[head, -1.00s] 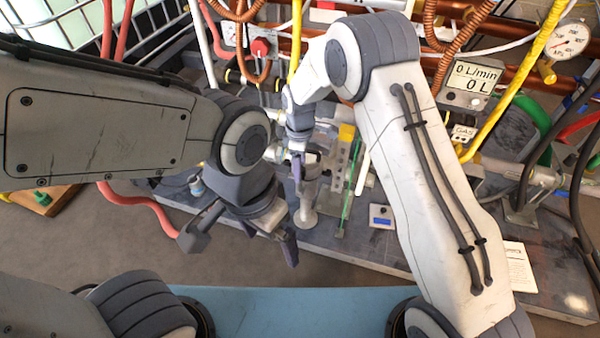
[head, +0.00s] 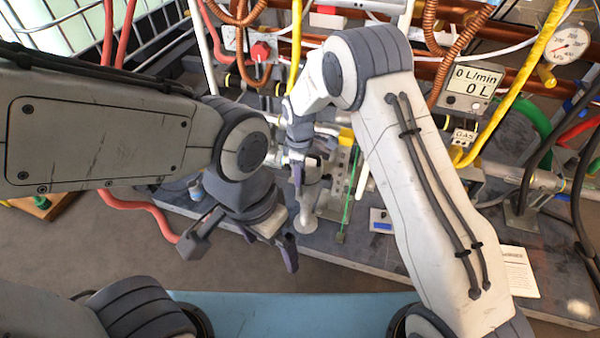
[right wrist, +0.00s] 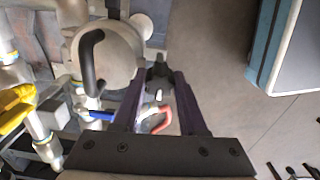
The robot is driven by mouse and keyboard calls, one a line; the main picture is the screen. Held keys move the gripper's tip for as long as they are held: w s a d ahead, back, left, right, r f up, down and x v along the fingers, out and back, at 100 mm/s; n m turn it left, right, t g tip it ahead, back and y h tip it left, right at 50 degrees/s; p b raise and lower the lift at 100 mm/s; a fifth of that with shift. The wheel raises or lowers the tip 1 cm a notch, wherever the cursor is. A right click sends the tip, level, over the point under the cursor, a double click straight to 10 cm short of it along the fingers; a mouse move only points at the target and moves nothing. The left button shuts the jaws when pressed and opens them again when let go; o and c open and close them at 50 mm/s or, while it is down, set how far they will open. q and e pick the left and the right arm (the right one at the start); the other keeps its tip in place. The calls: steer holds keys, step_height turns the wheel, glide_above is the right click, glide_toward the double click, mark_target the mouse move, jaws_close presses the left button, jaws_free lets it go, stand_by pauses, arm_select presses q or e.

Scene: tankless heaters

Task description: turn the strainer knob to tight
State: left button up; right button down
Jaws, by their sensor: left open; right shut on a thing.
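My right gripper (right wrist: 159,80) is shut on a small dark piece (right wrist: 158,74), which looks like the strainer knob. It sits between the fingertips, and its setting cannot be read. A pale grey rounded body (right wrist: 118,50) with a black curved handle (right wrist: 90,60) is close beside it, to the left in the right wrist view. In the head view my right gripper (head: 305,172) points down among the pipes, and the knob is hidden there. My left gripper (head: 242,251) is open and empty, lower and to the left, in front of the bench.
Copper pipes, yellow hoses and a red knob (head: 260,51) crowd the back. A flow display (head: 469,85) and pressure gauge (head: 566,44) are at the right. A small blue-screened device (head: 381,220) lies on the dark bench (head: 440,262).

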steer(key=m+p, duration=0.3)
steer(key=shift+r, duration=0.25)
steer(key=m+p, duration=0.3)
steer(key=m, duration=0.1)
steer(key=shift+m, duration=0.4)
steer(key=m+p, duration=0.2)
steer(key=m, duration=0.3)
steer(key=shift+f+p, duration=0.1)
steer(key=shift+p, duration=0.25)
steer(key=m+p, duration=0.1)
steer(key=m, duration=0.4)
steer(key=shift+f, duration=0.1)
steer(key=shift+c, duration=2.2)
jaws_free()
step_height(320, 180, up, 10)
steer(key=p, duration=0.2)
steer(key=shift+r, duration=0.25)
